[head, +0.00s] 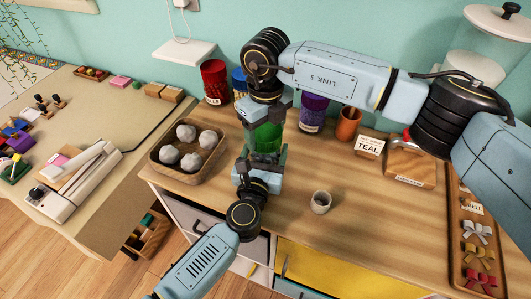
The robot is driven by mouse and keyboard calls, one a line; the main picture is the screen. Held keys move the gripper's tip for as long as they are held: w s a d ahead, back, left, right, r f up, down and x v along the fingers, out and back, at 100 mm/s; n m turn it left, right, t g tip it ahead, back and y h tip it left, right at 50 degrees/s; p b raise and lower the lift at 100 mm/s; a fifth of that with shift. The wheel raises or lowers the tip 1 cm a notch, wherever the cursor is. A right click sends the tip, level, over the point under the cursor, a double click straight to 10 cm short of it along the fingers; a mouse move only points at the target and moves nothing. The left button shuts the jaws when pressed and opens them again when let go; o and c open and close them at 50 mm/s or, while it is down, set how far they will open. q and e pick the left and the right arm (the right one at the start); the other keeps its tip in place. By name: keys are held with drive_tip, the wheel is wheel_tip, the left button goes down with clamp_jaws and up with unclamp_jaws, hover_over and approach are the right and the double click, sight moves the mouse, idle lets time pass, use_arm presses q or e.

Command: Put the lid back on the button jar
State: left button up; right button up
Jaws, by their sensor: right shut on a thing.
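A green jar (268,137) stands on the wooden counter, partly hidden by both grippers. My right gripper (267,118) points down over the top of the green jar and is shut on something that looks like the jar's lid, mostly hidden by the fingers. My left gripper (264,153) reaches up from below, with its fingers at the near side of the green jar. Its fingertips overlap the jar in the picture, and I cannot tell whether they grip it.
A red jar (214,83), a blue jar (239,84) and a purple jar (313,114) stand behind. A small cup (321,202) stands in front.

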drive_tip(key=m, duration=0.5)
drive_tip(key=o, duration=1.2)
drive_tip(key=shift+c, duration=0.2)
drive_tip(key=shift+r, duration=0.1)
wheel_tip(320, 180, up, 12)
use_arm(q)
drive_tip(key=o, duration=2)
drive_tip(key=shift+c, duration=0.2)
drive_tip(key=shift+s, duration=0.1)
